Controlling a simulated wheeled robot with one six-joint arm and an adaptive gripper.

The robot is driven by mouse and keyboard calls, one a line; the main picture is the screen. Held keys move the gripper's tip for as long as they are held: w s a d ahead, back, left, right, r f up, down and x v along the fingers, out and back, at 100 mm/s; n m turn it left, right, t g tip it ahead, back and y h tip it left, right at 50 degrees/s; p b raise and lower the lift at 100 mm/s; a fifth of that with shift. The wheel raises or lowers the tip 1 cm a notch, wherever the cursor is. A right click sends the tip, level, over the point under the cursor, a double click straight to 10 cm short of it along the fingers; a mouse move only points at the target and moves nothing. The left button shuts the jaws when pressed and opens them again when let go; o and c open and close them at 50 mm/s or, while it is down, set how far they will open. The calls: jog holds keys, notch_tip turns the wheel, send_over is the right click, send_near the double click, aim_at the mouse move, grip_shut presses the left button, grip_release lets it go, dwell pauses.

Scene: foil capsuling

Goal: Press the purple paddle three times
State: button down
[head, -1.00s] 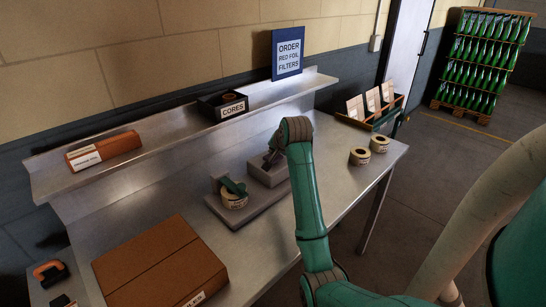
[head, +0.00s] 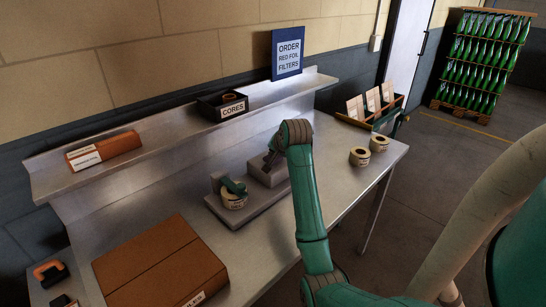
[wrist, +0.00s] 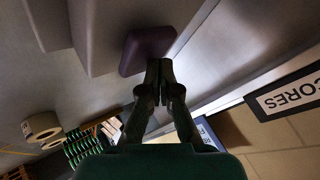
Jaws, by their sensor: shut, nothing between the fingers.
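The purple paddle (wrist: 147,48) shows in the wrist view as a rounded block beside a grey body. My gripper (wrist: 160,68) is shut and empty, with its fingertips overlapping the paddle's near edge in that view. I cannot tell whether they touch it. The paddle cannot be made out there. A roll on a green holder (head: 234,192) sits on the machine's grey base (head: 248,214).
A brown carton (head: 160,262) lies at the front left of the metal bench. The shelf behind holds an orange-brown box (head: 104,150) and a black CORES bin (head: 222,106). Two label rolls (head: 368,150) stand at the right, near a bin of packets (head: 372,108).

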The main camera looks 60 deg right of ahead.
jog(key=shift+f, duration=0.5)
dwell(0.3)
jog(key=shift+r, duration=1.3)
jog(key=shift+r, duration=0.1)
jog(key=shift+r, duration=2.4)
notch_tip(320, 180, up, 4)
jog(key=shift+f, duration=0.1)
dwell(0.3)
